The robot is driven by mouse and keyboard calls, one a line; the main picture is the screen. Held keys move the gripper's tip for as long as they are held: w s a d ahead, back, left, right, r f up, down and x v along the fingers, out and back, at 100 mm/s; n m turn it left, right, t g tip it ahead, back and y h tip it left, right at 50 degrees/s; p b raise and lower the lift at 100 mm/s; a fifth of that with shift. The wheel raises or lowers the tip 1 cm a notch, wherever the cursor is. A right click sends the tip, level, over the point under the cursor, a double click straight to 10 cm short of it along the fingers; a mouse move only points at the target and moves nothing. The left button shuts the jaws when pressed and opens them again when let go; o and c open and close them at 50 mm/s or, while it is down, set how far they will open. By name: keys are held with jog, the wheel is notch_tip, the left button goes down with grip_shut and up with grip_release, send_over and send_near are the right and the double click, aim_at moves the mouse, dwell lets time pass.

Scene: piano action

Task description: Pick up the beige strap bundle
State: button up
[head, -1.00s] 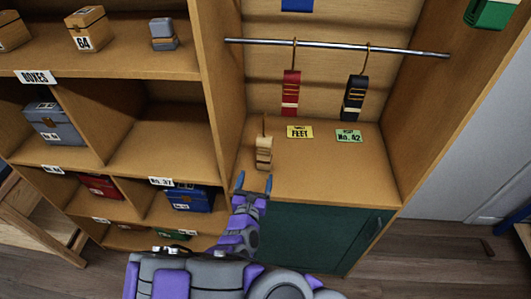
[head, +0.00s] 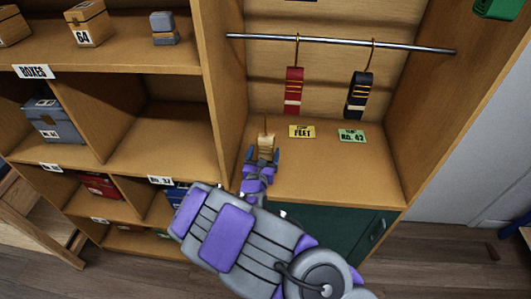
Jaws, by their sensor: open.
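The beige strap bundle (head: 266,141) stands on the wooden shelf (head: 320,178) below the hanging rail, near the left wall, with a thin hook rising from its top. My gripper (head: 264,156) is open, with one blue-tipped finger on each side of the bundle's lower part. The bundle's lower end is hidden behind the gripper. I cannot tell whether the fingers touch it.
A red strap bundle (head: 294,88) and a black one (head: 358,95) hang from the metal rail (head: 340,43). A yellow card (head: 302,131) and a green card (head: 351,135) lie at the shelf's back. Cubbies with boxes stand left; the shelf's right side is clear.

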aim_at(266, 146)
jog(key=w, duration=0.2)
jog(key=w+f+b, duration=0.1)
jog(key=shift+w+d, duration=0.3)
jog(key=shift+w, duration=0.1)
jog(key=shift+w+r, duration=0.1)
jog(key=shift+w, duration=0.2)
jog(key=c, duration=1.2)
jog(key=shift+r, duration=0.1)
